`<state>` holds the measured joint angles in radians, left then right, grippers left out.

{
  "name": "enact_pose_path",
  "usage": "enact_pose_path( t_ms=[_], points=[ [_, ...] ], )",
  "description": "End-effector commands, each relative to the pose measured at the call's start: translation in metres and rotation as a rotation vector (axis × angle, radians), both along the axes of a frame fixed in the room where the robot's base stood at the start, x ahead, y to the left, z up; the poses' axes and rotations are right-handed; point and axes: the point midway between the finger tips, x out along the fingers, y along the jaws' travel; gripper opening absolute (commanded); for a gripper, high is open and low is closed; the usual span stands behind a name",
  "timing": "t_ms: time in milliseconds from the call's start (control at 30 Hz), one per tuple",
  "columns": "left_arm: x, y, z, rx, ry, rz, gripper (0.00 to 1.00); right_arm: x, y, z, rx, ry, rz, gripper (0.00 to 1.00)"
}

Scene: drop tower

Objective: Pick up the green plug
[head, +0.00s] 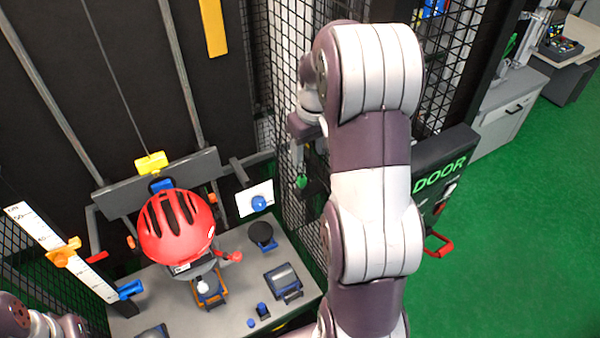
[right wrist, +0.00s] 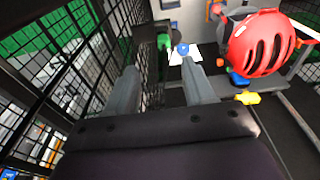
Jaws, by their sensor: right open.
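The green plug (head: 301,181) shows in the head view by the black mesh, just below my right gripper (head: 305,148). In the right wrist view the green plug (right wrist: 163,41) lies beyond the fingertips and roughly between them. My right gripper (right wrist: 161,70) is open with nothing between its fingers, and the plug is apart from them. What the plug sits in or hangs on is hard to make out. Part of my left arm shows at the lower left of the head view, but its gripper is out of frame.
A red helmet (head: 177,228) sits over the grey bench (head: 228,315), near a black knob (head: 261,234) and a blue ball (head: 259,203). Mesh panels (head: 284,100) stand close beside my right gripper. A door panel (head: 440,165) with a red handle is right of my arm.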

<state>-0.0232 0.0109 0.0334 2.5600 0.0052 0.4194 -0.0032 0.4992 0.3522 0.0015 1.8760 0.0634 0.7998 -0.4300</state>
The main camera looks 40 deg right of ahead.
Motion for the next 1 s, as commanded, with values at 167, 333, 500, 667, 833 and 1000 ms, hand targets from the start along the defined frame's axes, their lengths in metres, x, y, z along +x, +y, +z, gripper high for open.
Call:
enact_pose_path(
  t_ms=[167,333,500,667,833,1000],
  points=[
    [0.000,0.000,0.020,0.000,0.000,0.000,0.00,0.004,0.002,-0.038,0.005,0.008,0.000,0.53],
    [0.000,0.000,0.029,0.000,0.000,0.000,0.00,0.007,0.002,-0.060,0.002,0.005,0.001,0.53],
    [0.000,0.000,0.061,0.000,0.000,0.000,0.00,0.015,0.005,-0.085,0.004,0.008,0.000,0.53],
    [0.000,0.000,0.063,0.000,0.000,0.000,0.00,0.018,0.003,-0.110,0.001,0.002,0.000,0.53],
    [0.000,0.000,0.061,0.000,0.000,0.000,0.00,0.018,0.003,-0.113,0.000,0.000,0.000,0.53],
    [0.000,0.000,0.061,0.000,0.000,0.000,0.00,0.018,0.003,-0.113,0.000,0.001,0.000,0.11]
  ],
)
